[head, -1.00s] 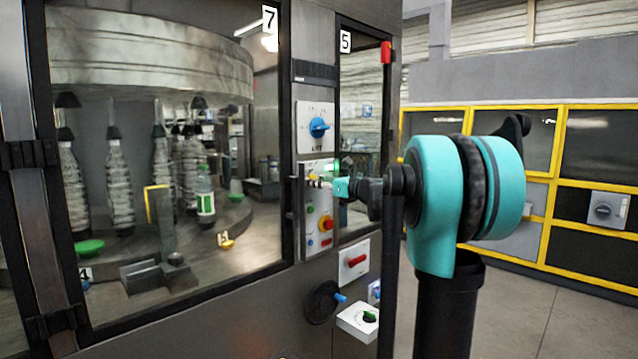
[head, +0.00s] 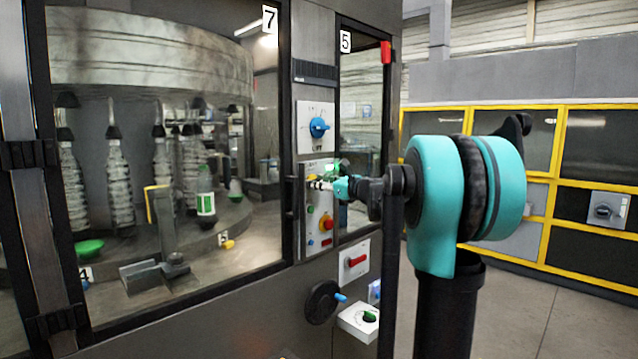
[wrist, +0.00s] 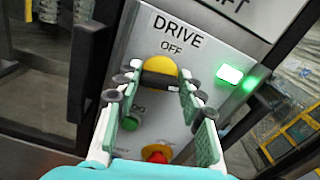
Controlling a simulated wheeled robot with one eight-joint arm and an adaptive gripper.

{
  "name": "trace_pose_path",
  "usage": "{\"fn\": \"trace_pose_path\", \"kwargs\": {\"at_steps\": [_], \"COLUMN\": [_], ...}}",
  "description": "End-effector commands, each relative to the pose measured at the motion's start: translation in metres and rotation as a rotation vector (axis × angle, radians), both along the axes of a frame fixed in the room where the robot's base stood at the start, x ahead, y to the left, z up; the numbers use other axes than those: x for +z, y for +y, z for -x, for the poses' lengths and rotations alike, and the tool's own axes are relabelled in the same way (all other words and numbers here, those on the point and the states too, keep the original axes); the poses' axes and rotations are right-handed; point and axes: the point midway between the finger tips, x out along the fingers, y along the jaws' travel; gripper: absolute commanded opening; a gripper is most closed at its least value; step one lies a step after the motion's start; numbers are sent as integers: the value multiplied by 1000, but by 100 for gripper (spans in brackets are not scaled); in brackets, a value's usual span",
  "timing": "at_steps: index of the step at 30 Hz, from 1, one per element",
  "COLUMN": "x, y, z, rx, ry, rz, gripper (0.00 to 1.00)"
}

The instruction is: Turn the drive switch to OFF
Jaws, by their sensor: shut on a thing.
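Below the switch are a green button (wrist: 131,123) and a red button (wrist: 155,153). A green lamp (wrist: 229,74) glows to its right. A blue LIFT knob (head: 319,127) is above. Glass doors flank the panel. A red-handled switch (head: 356,260) and black handwheel (head: 322,303) are below.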

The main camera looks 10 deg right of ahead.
Motion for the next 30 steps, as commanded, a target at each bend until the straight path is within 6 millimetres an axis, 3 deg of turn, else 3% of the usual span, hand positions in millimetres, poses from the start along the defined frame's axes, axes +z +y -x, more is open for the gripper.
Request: {"fn": "trace_pose_path", "kwargs": {"at_steps": [30], "x": [-3], "y": [3], "z": [2], "rx": [0], "ry": [-561], "rz": [774], "gripper": [10]}}
